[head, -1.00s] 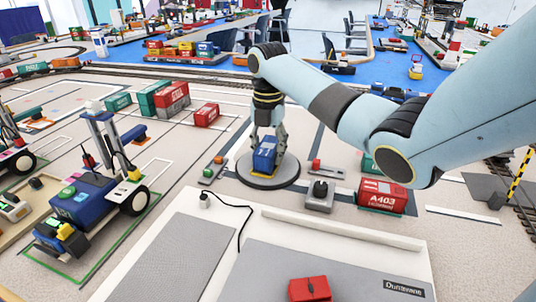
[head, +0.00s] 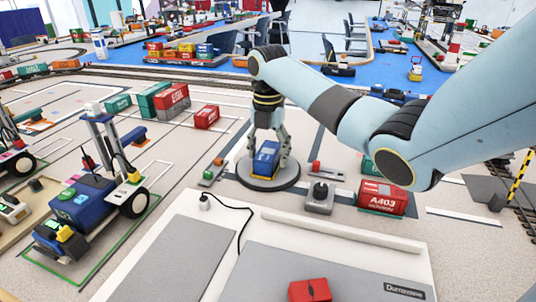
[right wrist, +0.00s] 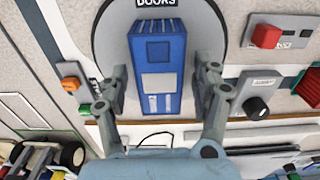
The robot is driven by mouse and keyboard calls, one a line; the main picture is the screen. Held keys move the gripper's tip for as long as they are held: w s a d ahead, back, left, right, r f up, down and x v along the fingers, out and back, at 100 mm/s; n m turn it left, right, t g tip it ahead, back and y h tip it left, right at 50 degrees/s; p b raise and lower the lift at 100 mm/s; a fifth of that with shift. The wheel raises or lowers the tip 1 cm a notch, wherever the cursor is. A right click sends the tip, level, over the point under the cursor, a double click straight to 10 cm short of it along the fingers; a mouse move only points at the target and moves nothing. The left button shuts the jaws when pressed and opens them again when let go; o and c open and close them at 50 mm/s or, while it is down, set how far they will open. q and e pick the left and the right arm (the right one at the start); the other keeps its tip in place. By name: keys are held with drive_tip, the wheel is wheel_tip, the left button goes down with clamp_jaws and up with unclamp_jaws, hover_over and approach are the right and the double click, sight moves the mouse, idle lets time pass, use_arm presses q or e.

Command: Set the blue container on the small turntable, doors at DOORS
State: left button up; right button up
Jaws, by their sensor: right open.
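The blue container (head: 265,158) stands on the small round turntable (head: 290,183), with a yellow edge showing at its base. In the right wrist view the container (right wrist: 157,55) is long and blue with pale panels. It lies near the middle of the grey disc (right wrist: 112,35), roughly in line with the DOORS label (right wrist: 156,3) at the far edge. I cannot tell which end carries its doors. My right gripper (head: 269,160) is open around the container. In the right wrist view its fingers (right wrist: 163,88) stand on both sides, with gaps. My left gripper is out of view.
A control box with a black knob (head: 319,195) and a red-handled lever (head: 316,165) stand right of the turntable. A red A403 container (head: 382,197) is further right. A small box with green and orange buttons (head: 213,170) is left. A blue wheeled crane (head: 85,203) stands at left.

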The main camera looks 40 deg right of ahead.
sight(268, 151)
wheel_tip(268, 151, up, 11)
drive_tip(key=p, duration=0.1)
drive_tip(key=shift+r, duration=0.15)
idle(0.5)
